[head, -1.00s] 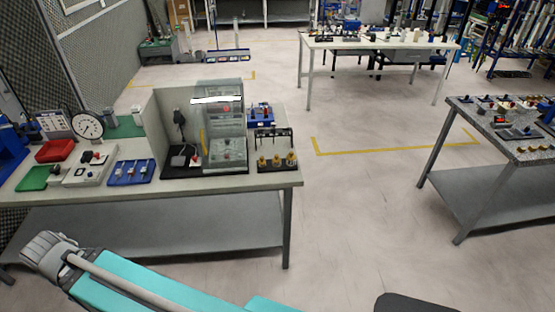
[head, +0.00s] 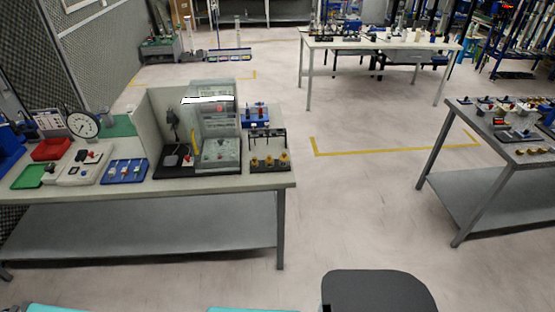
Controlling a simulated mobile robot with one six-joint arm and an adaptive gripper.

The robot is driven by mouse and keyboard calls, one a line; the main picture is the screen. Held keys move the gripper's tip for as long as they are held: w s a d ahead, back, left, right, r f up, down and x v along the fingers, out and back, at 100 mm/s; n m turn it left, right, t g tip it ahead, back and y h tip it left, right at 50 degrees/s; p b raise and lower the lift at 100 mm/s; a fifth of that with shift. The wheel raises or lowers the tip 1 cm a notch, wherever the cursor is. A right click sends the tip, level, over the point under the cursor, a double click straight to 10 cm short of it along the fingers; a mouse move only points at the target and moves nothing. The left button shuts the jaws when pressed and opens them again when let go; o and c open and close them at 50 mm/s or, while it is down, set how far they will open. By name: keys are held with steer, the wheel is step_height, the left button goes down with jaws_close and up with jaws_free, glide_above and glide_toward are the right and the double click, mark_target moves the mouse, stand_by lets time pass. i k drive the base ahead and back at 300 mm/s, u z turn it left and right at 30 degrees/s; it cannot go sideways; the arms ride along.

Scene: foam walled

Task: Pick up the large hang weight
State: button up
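Several brass-coloured weights (head: 269,163) stand in a row on a black holder at the right end of the left bench (head: 215,183). They are small in the head view, and I cannot tell which is the large hang weight. A few more brass-coloured pieces (head: 533,151) sit at the front of the right bench (head: 485,122), too small to identify. My gripper is not in view.
A clear-fronted case (head: 217,150) stands left of the weights, with a blue box (head: 255,116) behind them. Red (head: 52,149), green and blue (head: 123,172) trays and a round dial (head: 83,125) lie further left. Open floor (head: 365,210) separates the benches.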

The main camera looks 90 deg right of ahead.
mark_target(283, 160)
steer(key=z, duration=0.05)
steer(key=k, duration=1.65)
steer(key=z, duration=1.5)
steer(key=i, duration=0.4)
steer(key=z, duration=0.1)
